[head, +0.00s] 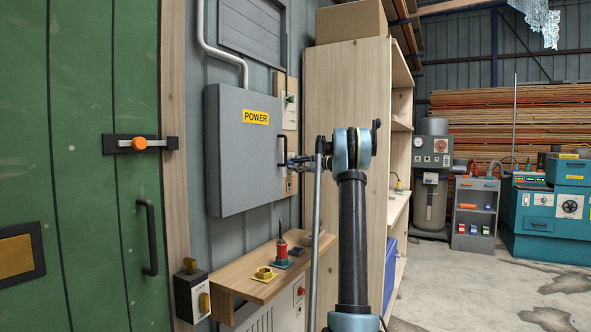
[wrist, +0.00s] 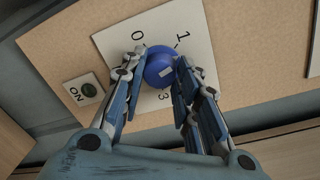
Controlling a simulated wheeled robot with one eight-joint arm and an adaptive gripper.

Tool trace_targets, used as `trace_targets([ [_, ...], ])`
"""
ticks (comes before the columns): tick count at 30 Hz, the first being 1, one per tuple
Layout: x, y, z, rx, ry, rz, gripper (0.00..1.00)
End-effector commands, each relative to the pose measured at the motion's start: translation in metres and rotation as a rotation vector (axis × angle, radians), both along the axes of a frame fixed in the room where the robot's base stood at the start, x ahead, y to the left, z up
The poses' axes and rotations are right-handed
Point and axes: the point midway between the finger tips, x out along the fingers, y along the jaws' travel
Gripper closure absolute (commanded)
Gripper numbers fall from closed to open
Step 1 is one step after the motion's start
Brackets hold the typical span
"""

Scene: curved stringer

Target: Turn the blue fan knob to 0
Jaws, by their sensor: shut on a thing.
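The blue fan knob (wrist: 159,69) sits on a white dial plate (wrist: 117,38) in the wrist view. The marks 0, 1 and 3 show around it; any mark 2 is hidden by my right finger. A short white mark on the knob's face lies off its centre; I cannot tell which number it points to. My gripper (wrist: 160,61) is shut on the knob, one finger on each side. In the head view my gripper (head: 299,162) is beside the right edge of the grey POWER box (head: 240,165); the knob itself cannot be made out there.
A dark green ON button (wrist: 89,90) is on a small plate left of the dial. The POWER box's black handle (head: 281,150) is close to my gripper. A wooden shelf unit (head: 345,90) stands to the right. A small wooden shelf (head: 245,275) with small items is below.

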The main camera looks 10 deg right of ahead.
Motion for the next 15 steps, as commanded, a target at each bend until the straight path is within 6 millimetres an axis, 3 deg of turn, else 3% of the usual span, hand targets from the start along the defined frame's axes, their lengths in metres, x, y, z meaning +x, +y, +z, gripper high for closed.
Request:
trace_targets([
  [15,-0.0004,-0.0011,-0.0005,-0.287,-0.394,-0.005,0.95],
])
